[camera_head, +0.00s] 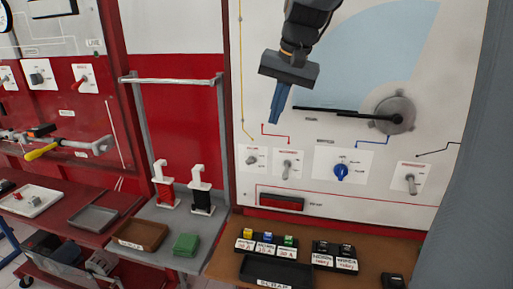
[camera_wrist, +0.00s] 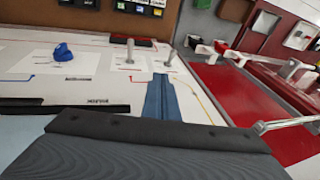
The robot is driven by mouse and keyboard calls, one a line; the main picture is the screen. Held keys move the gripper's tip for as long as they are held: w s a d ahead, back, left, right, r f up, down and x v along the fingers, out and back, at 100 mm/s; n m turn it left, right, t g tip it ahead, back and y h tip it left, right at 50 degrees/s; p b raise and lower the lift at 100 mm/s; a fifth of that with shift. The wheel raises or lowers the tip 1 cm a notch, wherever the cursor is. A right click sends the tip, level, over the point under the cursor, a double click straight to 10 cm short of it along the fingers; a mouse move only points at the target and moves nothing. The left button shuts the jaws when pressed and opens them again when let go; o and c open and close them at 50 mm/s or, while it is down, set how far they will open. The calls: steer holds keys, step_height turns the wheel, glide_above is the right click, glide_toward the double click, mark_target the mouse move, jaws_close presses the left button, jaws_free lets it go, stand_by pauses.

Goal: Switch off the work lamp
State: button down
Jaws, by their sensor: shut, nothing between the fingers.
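My gripper (camera_head: 274,121) is shut and empty, its blue fingers pointing down in front of the white panel (camera_head: 335,215). It is above two small metal toggle switches, the left toggle (camera_head: 252,160) and the second toggle (camera_head: 288,170), and apart from both. In the wrist view the fingers (camera_wrist: 161,76) point toward these toggles, shown as one toggle (camera_wrist: 130,51) and another toggle (camera_wrist: 169,58). A third toggle (camera_head: 411,184) is at the panel's lower right. A blue rotary knob (camera_head: 341,172) sits between. I cannot read which switch belongs to the work lamp, and no work lamp is identifiable.
A dark gauge needle and round hub (camera_head: 394,115) stand out from the panel to the right. A red rectangular unit (camera_head: 281,203) is below the toggles. A brown bench (camera_head: 222,262) with small labelled blocks and a dark tray lies below. A red panel stands left.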

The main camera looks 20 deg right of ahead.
steer(key=shift+r, duration=0.2)
steer(key=shift+w+f, duration=0.1)
steer(key=p, duration=0.2)
glide_toward(250, 161)
steer(key=w+d+f, duration=0.2)
steer(key=d+f, duration=0.1)
steer(key=shift+w+a+f+p, duration=0.25)
steer(key=shift+a+f+p, duration=0.05)
steer(key=shift+a+f, duration=1)
steer(key=shift+d, duration=0.15)
